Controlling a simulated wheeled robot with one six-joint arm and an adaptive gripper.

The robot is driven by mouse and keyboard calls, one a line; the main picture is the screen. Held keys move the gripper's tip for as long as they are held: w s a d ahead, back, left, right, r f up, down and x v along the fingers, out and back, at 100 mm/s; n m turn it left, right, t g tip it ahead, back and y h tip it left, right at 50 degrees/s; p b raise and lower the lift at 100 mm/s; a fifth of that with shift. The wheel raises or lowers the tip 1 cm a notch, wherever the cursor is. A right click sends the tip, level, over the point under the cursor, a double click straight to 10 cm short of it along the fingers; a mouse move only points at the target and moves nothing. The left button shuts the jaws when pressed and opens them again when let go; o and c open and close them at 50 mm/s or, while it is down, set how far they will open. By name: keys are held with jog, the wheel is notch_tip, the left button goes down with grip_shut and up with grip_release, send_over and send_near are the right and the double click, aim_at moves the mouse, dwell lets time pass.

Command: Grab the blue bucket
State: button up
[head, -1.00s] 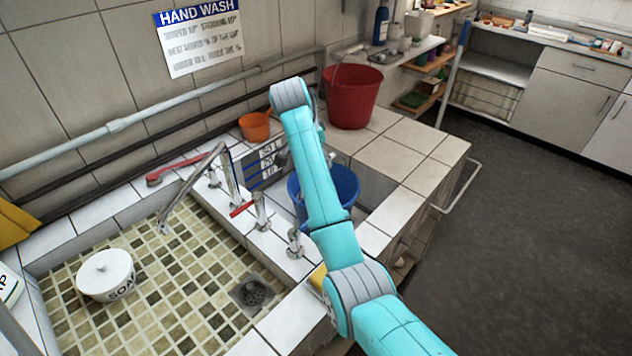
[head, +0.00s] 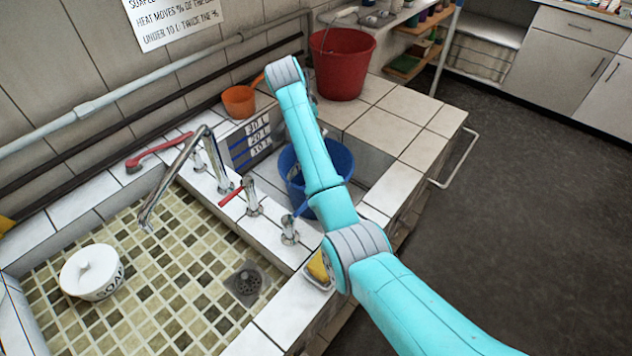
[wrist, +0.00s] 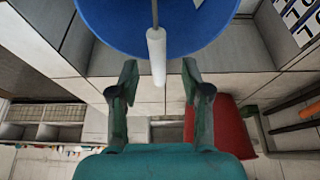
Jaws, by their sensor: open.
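The blue bucket (head: 343,162) stands in the recess beyond the tiled sink, partly hidden behind my arm in the head view. In the wrist view the blue bucket (wrist: 195,25) fills the top, with its thin wire handle and white grip (wrist: 157,55) hanging down in the picture. My gripper (wrist: 160,78) is open, with one finger on each side of the white grip. I cannot tell whether either finger touches it. In the head view my gripper is mostly hidden behind the arm.
A red bucket (head: 342,65) stands on the tiled ledge behind, near an orange pot (head: 238,102). Chrome taps (head: 252,198) stand between the sink and the recess. A white soap pot (head: 92,272) sits in the sink. Open floor lies to the right.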

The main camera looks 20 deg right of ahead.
jog(key=x, duration=0.4)
jog(key=shift+d+r, duration=0.1)
jog(key=shift+d, duration=0.1)
jog(key=shift+c, duration=0.3)
grip_shut()
jog(key=shift+w+r, duration=0.15)
jog(key=shift+r, duration=0.1)
